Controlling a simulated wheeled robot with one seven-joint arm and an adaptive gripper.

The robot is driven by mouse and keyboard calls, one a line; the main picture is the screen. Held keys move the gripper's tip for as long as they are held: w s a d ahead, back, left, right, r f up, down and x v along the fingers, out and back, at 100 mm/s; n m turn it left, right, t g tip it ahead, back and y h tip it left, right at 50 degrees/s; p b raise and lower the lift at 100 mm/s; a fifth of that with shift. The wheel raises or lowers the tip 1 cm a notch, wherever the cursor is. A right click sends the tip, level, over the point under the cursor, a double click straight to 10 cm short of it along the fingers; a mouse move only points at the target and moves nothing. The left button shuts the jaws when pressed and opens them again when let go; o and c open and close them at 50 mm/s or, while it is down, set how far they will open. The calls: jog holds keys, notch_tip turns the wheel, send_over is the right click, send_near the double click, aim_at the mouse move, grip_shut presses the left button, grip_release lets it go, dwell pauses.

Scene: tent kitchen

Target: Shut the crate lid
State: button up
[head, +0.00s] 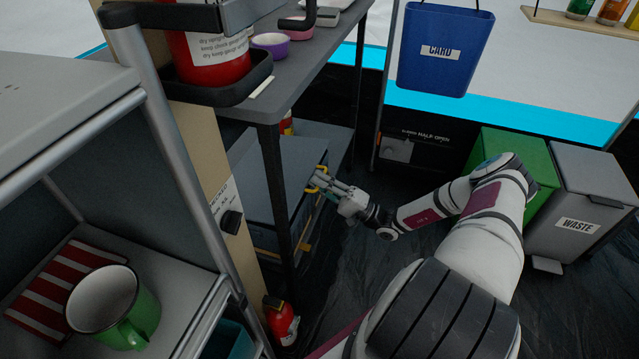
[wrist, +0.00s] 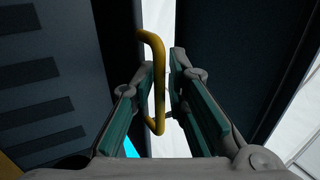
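The dark grey crate (head: 262,172) sits low under the table in the head view, with yellow parts along its right side. I cannot tell which panel is the lid or how far it is tilted. A yellow handle (head: 318,178) shows at the crate's right upper edge. My gripper (head: 327,188) is beside this handle. In the wrist view, the yellow handle (wrist: 159,85) stands between the green-padded fingertips of my gripper (wrist: 163,80). The fingers are a little apart, with a narrow gap right of the handle. Dark panels fill both sides of the wrist view.
A table leg (head: 278,195) stands close in front of the crate. A red extinguisher (head: 282,320) is on the floor below. A green bin (head: 510,165) and a grey waste bin (head: 592,200) stand right. Dark floor (head: 400,275) is open around my arm.

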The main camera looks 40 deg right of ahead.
jog(key=v, duration=1.2)
